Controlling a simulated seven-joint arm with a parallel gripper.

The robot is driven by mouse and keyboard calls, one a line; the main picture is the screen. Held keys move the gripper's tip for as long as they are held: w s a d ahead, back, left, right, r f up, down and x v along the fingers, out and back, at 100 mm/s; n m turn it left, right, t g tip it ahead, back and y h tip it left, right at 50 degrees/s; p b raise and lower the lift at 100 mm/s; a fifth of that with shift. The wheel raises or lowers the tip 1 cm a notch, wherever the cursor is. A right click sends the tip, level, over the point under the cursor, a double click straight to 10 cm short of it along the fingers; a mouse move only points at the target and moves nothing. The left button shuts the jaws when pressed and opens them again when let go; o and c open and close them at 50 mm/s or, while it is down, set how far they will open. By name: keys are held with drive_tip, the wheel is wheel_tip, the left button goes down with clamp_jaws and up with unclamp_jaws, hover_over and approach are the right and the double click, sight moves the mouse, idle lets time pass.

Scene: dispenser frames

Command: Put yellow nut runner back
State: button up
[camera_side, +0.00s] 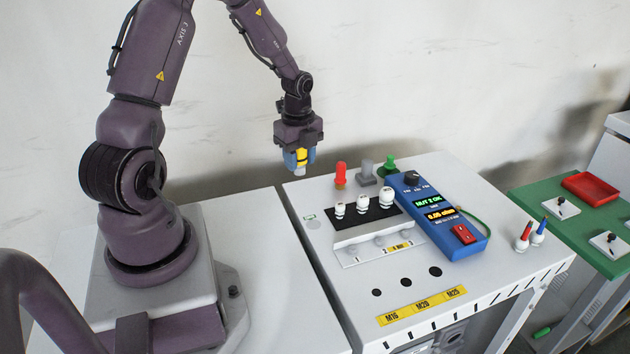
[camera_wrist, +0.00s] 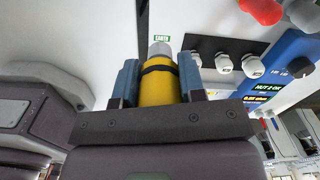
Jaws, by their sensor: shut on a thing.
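My gripper (camera_side: 301,160) is shut on the yellow nut runner (camera_side: 302,156), with a blue jaw on each side of it. I hold it in the air above the left back edge of the white bench, left of the red tool. In the wrist view my gripper (camera_wrist: 162,82) grips the yellow nut runner (camera_wrist: 157,88), which has a black band and a grey tip. A red tool (camera_side: 341,172), a grey tool (camera_side: 367,170) and a green tool (camera_side: 388,165) stand in a row along the bench's back edge.
A black panel with several white cable glands (camera_side: 363,208) stands mid-bench. A blue tester (camera_side: 437,215) with a lit display lies right of it. Three dark holes (camera_side: 406,282) and yellow size labels (camera_side: 421,306) are at the front. A green table (camera_side: 573,215) is at right.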

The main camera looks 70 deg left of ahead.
drive_tip(key=w+a+f, duration=0.1)
drive_tip(key=f, duration=0.1)
drive_tip(key=w+a+f, duration=0.1)
drive_tip(key=w+f, duration=0.1)
drive_tip(key=w+a+f, duration=0.2)
drive_tip(key=shift+f, duration=0.15)
drive_tip(key=shift+w+f, duration=0.1)
drive_tip(key=shift+f, duration=1.55)
drive_tip(key=shift+f, duration=0.2)
drive_tip(key=o, duration=0.9)
drive_tip(key=shift+r, duration=0.1)
